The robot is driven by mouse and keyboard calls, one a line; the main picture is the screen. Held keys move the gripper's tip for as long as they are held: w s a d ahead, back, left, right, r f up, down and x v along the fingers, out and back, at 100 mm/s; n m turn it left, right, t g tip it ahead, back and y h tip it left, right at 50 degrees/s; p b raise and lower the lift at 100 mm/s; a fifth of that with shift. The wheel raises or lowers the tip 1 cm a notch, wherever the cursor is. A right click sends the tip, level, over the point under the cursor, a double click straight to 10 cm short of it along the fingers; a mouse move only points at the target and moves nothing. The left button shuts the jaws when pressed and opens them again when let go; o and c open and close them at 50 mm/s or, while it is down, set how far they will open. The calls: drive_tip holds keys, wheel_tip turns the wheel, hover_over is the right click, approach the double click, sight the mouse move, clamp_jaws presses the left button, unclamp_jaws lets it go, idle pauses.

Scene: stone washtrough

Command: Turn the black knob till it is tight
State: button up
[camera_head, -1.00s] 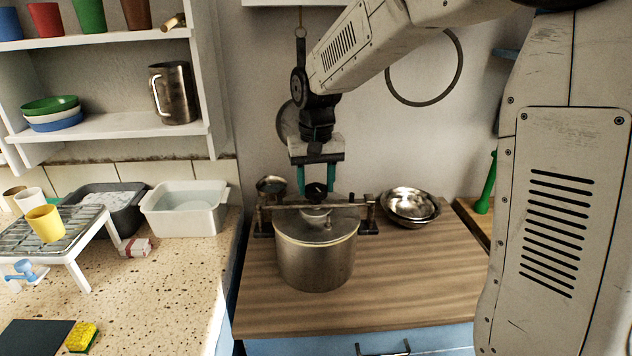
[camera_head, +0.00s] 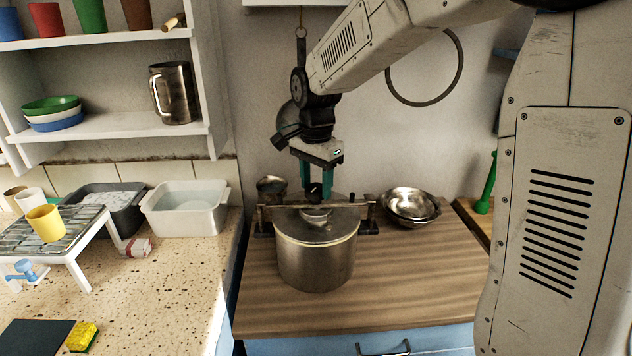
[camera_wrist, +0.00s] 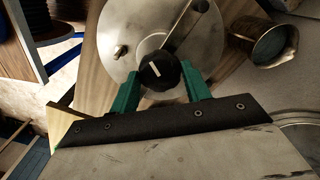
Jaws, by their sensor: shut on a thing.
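The black knob (camera_wrist: 160,70) has a white line on its top and sits over the pot's lid in the wrist view. In the head view the knob (camera_head: 315,190) is small and partly hidden by the fingers. My gripper (camera_head: 318,192) points down from above, its green fingers on either side of the knob; it also shows in the wrist view (camera_wrist: 160,82). It is shut on the knob. The steel pot (camera_head: 315,262) stands on the wooden top, its lid (camera_wrist: 120,35) on. A bar (camera_head: 350,203) runs across above the lid between two dark posts.
Nested steel bowls (camera_head: 411,205) stand right of the pot. A small metal cup (camera_head: 272,187) is behind it at left, also in the wrist view (camera_wrist: 262,43). The wooden top (camera_head: 420,285) is clear at front right. A speckled counter (camera_head: 170,290) lies left.

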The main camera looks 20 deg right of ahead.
sight(316, 187)
drive_tip(key=m, duration=1.2)
idle(0.6)
drive_tip(key=o, duration=1)
wheel_tip(316, 187, up, 8)
drive_tip(key=shift+f, duration=0.1)
